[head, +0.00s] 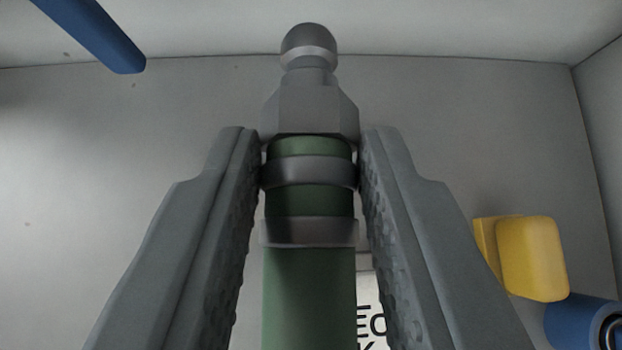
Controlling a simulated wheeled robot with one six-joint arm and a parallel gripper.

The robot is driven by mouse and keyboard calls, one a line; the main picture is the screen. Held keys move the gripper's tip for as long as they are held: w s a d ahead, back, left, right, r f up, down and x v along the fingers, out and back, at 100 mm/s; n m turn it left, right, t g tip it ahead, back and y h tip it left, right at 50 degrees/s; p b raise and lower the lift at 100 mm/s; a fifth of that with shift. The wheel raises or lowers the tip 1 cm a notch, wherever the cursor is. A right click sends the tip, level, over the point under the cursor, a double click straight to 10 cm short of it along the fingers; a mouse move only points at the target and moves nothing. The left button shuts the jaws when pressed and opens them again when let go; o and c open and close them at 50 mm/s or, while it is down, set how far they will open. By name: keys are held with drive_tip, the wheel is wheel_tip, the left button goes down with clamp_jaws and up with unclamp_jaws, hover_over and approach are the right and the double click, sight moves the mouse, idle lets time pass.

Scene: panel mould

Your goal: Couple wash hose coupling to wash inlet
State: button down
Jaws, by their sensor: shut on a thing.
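The wash hose coupling (310,112) is a grey metal fitting with a hexagonal body and a rounded nipple tip, on the end of a green hose (308,300). Two metal bands clamp the hose behind it. My gripper (310,160) is shut on the coupling's hose end, with one ridged grey finger on each side at the upper band. The nipple points away from me, toward the top of the picture. I cannot make out the wash inlet in this view.
A grey wall or floor surface (150,160) fills most of the view. A blue bar (95,32) juts in at the upper left. A yellow block (532,258) and a blue cylindrical part (580,322) are at the lower right. A white label with black letters (369,310) is partly hidden.

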sight(309, 39)
drive_tip(key=shift+w, duration=2.8)
drive_tip(key=shift+w, duration=2.05)
drive_tip(key=c, duration=1.1)
unclamp_jaws()
drive_tip(key=shift+o, duration=0.2)
drive_tip(key=v, duration=1.7)
drive_tip(key=shift+s+r, duration=0.15)
drive_tip(key=shift+r, duration=0.05)
